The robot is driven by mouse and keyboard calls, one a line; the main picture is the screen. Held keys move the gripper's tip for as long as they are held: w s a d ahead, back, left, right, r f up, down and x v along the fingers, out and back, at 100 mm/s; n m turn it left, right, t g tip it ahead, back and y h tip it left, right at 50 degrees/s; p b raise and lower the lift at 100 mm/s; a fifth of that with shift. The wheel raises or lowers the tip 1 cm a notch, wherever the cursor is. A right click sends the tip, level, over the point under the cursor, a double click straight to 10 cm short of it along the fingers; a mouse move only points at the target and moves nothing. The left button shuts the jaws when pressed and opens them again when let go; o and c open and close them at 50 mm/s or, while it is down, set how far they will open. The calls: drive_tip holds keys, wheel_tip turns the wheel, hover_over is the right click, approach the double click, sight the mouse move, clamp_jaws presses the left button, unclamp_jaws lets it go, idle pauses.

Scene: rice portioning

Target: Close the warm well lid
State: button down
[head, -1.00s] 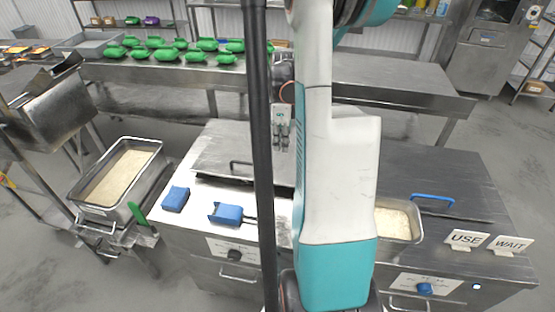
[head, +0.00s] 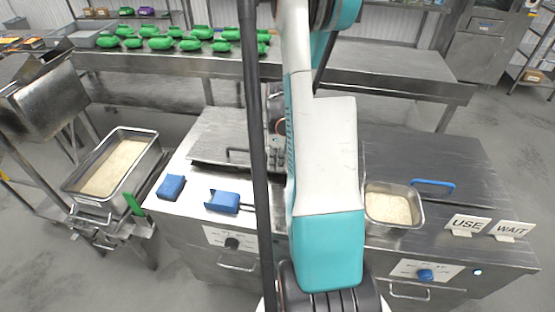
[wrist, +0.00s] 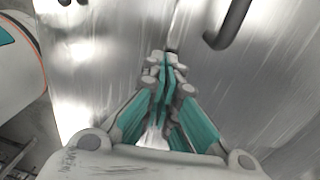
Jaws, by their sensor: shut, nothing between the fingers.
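Two steel lids show in the head view. The left lid (head: 215,128) has a dark bar handle (head: 237,153) and lies on the left counter. The right lid (head: 425,150) has a blue handle (head: 433,184); a rice pan (head: 421,215) is exposed in front of it. I cannot tell which is the warm well lid. My gripper (head: 276,150) is partly hidden behind the black post and my arm, right of the dark handle. In the wrist view my gripper (wrist: 167,68) is shut and empty over bare steel; a dark handle (wrist: 228,27) is at upper right, apart from it.
A large rice pan (head: 151,158) stands at left with a green-handled tool (head: 133,204). USE (head: 467,225) and WAIT (head: 514,230) signs stand at right. Green bundles (head: 160,43) lie on the back table.

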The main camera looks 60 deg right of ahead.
sight(277, 181)
drive_tip(key=shift+f, duration=0.1)
drive_tip(key=shift+h, duration=0.4)
drive_tip(key=f+b, duration=0.2)
drive_tip(key=b, duration=0.1)
drive_tip(key=f+b, duration=0.1)
drive_tip(key=f, duration=0.1)
drive_tip(key=shift+s+a+f, duration=0.1)
drive_tip(key=shift+s+a, duration=0.1)
drive_tip(key=shift+a, duration=0.2)
drive_tip(key=shift+s, duration=0.1)
drive_tip(key=shift+r, duration=0.45)
wheel_tip(277, 181, up, 14)
drive_tip(key=p, duration=0.5)
drive_tip(key=shift+f, duration=0.25)
